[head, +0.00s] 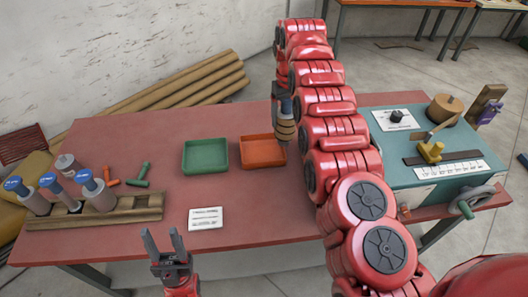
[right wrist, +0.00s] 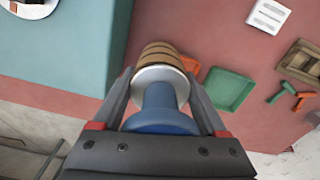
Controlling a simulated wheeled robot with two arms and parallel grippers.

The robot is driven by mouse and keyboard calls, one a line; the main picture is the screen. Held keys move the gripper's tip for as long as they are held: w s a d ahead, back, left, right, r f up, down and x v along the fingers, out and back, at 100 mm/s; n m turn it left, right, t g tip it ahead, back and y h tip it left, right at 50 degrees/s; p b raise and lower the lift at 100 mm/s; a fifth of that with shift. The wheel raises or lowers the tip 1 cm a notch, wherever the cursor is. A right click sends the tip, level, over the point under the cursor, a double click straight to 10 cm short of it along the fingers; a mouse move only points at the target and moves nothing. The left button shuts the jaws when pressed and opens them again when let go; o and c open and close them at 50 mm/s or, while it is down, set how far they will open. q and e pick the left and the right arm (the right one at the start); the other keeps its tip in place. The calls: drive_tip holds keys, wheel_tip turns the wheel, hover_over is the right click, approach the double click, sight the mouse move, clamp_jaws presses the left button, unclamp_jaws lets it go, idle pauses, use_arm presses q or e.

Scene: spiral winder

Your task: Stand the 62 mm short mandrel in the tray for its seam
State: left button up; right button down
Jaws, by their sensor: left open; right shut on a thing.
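My right gripper (head: 284,98) is shut on a mandrel (head: 286,130) with a blue head, a grey collar and a brown banded body. In the right wrist view the mandrel (right wrist: 160,62) sits between the fingers of the right gripper (right wrist: 160,100), body pointing away. In the head view it hangs upright at the right edge of the orange tray (head: 262,164); its height over the tray is unclear. The green tray (head: 205,172) is left of the orange one. Both look empty where visible. My left gripper (head: 164,243) is open and empty at the table's front edge.
A wooden rack (head: 135,208) at the left holds several blue-headed mandrels (head: 100,194). A grey cylinder (head: 67,165) and orange and green T-shaped pieces (head: 140,175) are behind it. A white card (head: 206,218) lies in front of the trays. The winder bench (head: 400,175) is at right.

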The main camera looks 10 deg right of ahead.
drive_tip(key=shift+a+f+n, duration=0.4)
drive_tip(key=shift+a, duration=0.45)
drive_tip(key=shift+a+f+n+p, duration=0.4)
drive_tip(key=shift+a+f+p, duration=0.1)
drive_tip(key=shift+a+f, duration=0.25)
